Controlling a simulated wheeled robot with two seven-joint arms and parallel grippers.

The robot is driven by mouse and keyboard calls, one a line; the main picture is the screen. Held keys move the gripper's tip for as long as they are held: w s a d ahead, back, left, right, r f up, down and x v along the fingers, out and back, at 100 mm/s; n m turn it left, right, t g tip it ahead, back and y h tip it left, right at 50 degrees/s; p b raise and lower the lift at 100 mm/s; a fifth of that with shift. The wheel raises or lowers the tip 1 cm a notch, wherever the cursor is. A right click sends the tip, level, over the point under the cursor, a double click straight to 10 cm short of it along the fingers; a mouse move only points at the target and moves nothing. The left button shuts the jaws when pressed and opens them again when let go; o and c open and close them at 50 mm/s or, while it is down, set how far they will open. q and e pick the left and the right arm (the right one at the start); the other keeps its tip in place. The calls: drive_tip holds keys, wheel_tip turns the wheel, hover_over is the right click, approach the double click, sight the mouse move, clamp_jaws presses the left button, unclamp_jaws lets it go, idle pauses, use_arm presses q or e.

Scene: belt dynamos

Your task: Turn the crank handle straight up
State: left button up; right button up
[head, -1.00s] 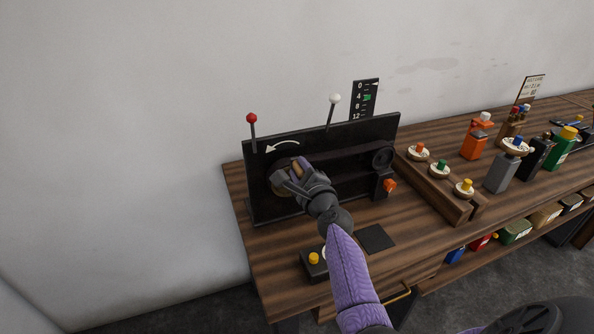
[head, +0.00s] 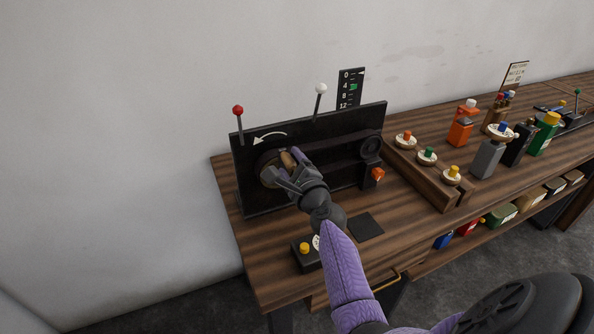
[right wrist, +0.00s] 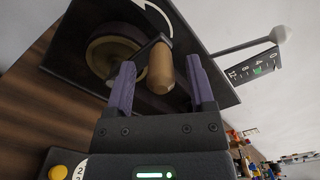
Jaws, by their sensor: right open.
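The crank's wooden handle (right wrist: 160,68) stands between my right gripper's spread fingers (right wrist: 161,64) in the right wrist view, with a gap on both sides. A thin metal arm (right wrist: 138,57) joins the handle to the round crank wheel (right wrist: 98,52) on the black panel. In the head view the handle (head: 287,161) shows partly behind my right gripper (head: 283,167), at the panel's left part. The gripper hides some of the wheel (head: 264,160), and the crank's exact angle is hard to tell. My left gripper is not in view.
The black panel (head: 236,192) carries a curved white arrow (head: 270,136), a red-knobbed lever (head: 239,121), a white-knobbed lever (head: 318,100) and a gauge (head: 349,88). A yellow-button box (head: 305,255) sits below my arm. Several bottles and knobs stand to the right.

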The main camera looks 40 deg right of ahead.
drive_tip(key=v, duration=0.8)
drive_tip(key=shift+s+p, duration=0.3)
drive_tip(key=shift+p, duration=0.1)
